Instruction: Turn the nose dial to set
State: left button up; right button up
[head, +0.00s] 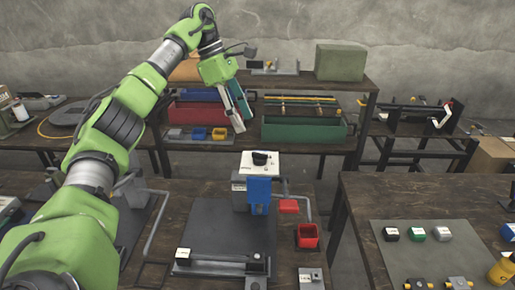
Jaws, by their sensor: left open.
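The dial (260,158) is a small black knob on the white top plate of the press (246,165). The press has a blue front block and stands at the back of the near workbench. My left gripper (238,118) is open and empty, its fingers pointing down. In the picture it lies above and a little left of the dial, apart from it. The dial's marks are too small to read. My right gripper is out of view.
A red bin (307,236) and a red tab (289,206) are right of the press. A dark mat (225,235) lies in front of it. A bent grey lever (157,222) stands to the left. Behind are red and green trays (300,130) on another bench.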

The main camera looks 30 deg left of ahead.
pick_arm(q)
send_over(259, 153)
jog(key=s+a, duration=0.1)
jog(key=a, duration=0.1)
notch_tip(259, 153, down, 5)
jog(key=shift+s+a+f+p, duration=0.1)
jog(key=shift+s+f+p, duration=0.05)
jog(key=shift+p, duration=0.25)
jog(key=p+x, duration=0.1)
jog(key=x, duration=0.3)
jog(key=shift+a+f, duration=0.1)
jog(key=shift+f, duration=0.1)
jog(key=shift+w+d+f, duration=0.2)
jog(key=shift+w+f, duration=0.05)
jog(key=shift+f, duration=0.05)
jog(key=shift+d+f, duration=0.15)
jog(key=shift+f, duration=0.25)
jog(key=shift+w, duration=0.1)
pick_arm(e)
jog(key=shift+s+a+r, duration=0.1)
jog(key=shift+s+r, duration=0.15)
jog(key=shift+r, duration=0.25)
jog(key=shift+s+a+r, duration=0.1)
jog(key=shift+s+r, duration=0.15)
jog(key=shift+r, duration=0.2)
pick_arm(q)
jog(key=shift+c, duration=0.5)
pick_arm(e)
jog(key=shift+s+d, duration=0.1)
